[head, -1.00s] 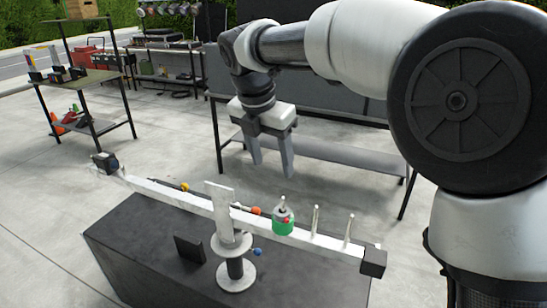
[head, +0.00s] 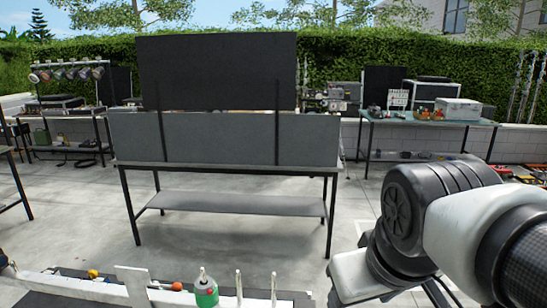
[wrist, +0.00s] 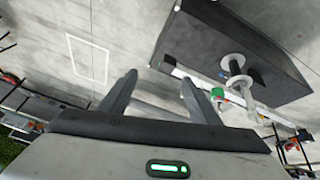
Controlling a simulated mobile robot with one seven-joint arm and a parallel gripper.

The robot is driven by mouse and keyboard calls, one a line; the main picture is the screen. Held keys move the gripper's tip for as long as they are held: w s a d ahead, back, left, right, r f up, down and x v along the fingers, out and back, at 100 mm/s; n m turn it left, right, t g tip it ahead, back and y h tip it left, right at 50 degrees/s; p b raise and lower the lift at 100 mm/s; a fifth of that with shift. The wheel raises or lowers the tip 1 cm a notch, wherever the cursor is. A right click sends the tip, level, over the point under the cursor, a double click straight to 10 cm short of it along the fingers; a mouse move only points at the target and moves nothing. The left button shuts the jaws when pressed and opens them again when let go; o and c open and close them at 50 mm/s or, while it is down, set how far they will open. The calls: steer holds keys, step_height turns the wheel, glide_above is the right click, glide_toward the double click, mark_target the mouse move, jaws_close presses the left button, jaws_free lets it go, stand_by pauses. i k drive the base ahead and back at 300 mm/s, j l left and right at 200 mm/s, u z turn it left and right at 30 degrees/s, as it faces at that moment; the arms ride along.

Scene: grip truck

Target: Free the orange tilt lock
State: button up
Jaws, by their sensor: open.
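The orange tilt lock (head: 177,286) is a small orange-red knob low in the head view, between an upright white plate (head: 133,282) and a green cylinder (head: 206,292) on a white beam. I cannot make it out for sure in the wrist view, where the green cylinder (wrist: 218,93) and a blue knob (wrist: 223,74) show by the beam. My gripper (wrist: 158,80) is open and empty, its two fingers apart over bare floor, clear of the beam. In the head view its fingers are out of the picture at lower right.
The beam stands on a dark box (wrist: 205,32). A yellow knob (head: 93,273) and two upright pins (head: 239,286) are also on it. A bench with dark panels (head: 225,140) stands behind, and a green-topped table (head: 430,119) at right. Concrete floor between is clear.

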mark_target(177, 286)
steer(key=l+u, duration=0.45)
steer(key=l, duration=0.3)
steer(key=l+u, duration=0.45)
steer(key=l, duration=0.35)
steer(key=i+l+u, duration=0.1)
steer(key=l+u, duration=0.25)
steer(key=l, duration=0.15)
steer(key=l+u, duration=0.35)
steer(key=l, duration=0.2)
steer(key=i+l+u, duration=0.15)
steer(key=l+u, duration=0.15)
steer(key=i+l+u, duration=0.25)
steer(key=l+u, duration=0.3)
steer(key=i+u, duration=0.25)
steer(key=k+j+z, duration=0.1)
steer(key=j, duration=0.2)
steer(key=k+j+z, duration=0.1)
steer(key=j, duration=0.2)
steer(key=k+j+z, duration=0.1)
steer(key=j, duration=0.2)
steer(key=k+l, duration=0.15)
steer(key=l, duration=0.15)
steer(key=i+l+u, duration=0.35)
steer(key=l, duration=0.4)
steer(key=i, duration=0.05)
